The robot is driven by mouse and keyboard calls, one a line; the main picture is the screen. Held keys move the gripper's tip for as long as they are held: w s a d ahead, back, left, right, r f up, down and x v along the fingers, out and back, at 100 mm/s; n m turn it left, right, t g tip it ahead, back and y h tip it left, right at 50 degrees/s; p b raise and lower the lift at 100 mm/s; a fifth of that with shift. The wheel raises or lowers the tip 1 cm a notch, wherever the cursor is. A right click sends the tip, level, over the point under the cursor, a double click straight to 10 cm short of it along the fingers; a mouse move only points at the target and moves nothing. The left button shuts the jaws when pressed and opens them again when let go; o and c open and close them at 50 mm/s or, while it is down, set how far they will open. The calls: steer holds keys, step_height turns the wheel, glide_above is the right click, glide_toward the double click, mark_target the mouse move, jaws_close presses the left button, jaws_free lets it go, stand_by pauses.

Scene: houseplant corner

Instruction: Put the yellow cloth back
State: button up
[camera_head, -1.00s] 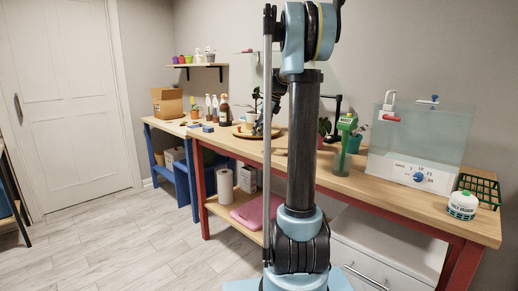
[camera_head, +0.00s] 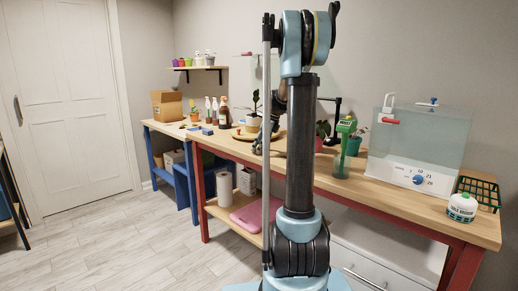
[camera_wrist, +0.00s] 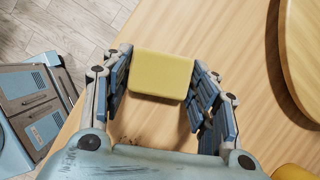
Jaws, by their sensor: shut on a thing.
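The yellow cloth (camera_wrist: 162,74) shows in the wrist view as a folded, flat, rounded rectangle. My gripper (camera_wrist: 162,60) is shut on it, with the finger pads along its left and right sides. Wooden tabletop lies beyond and around it; I cannot tell whether the cloth touches the wood. In the head view my gripper (camera_head: 262,140) is a small dark shape at the red-legged bench, partly behind my own arm. The cloth cannot be made out there.
The red-legged bench (camera_head: 400,197) carries a potted plant (camera_head: 253,118), a green tool (camera_head: 343,146), a clear tank (camera_head: 420,145) and a white canister (camera_head: 462,206). In the wrist view a round wooden board (camera_wrist: 302,45) lies right of the cloth, and a bench edge runs at left.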

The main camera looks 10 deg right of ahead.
steer(key=shift+f, duration=0.1)
steer(key=o, duration=1)
steer(key=shift+f, duration=0.15)
steer(key=shift+r, duration=0.2)
steer(key=shift+d+r, duration=0.1)
steer(key=shift+r, duration=0.25)
steer(key=v, duration=1.1)
steer(key=shift+s+r, duration=0.15)
steer(key=shift+r, duration=0.1)
steer(key=s+a+f+n+h, duration=0.15)
steer(key=s+f+n, duration=0.4)
steer(key=s, duration=0.55)
steer(key=s+a+f+n+h, duration=0.15)
steer(key=s+f+n, duration=0.35)
steer(key=s, duration=0.5)
steer(key=s+a+f+n, duration=0.2)
steer(key=s+f+n, duration=0.2)
steer(key=s+n, duration=0.5)
steer(key=s+f+n, duration=0.1)
steer(key=s+f, duration=0.2)
steer(key=s+f+n, duration=0.2)
steer(key=s+f, duration=0.1)
steer(key=s, duration=0.1)
steer(key=s+f+n+h, duration=0.1)
steer(key=s+f+n, duration=0.1)
steer(key=s+f, duration=0.2)
steer(key=shift+s+d, duration=0.1)
steer(key=shift+s, duration=0.05)
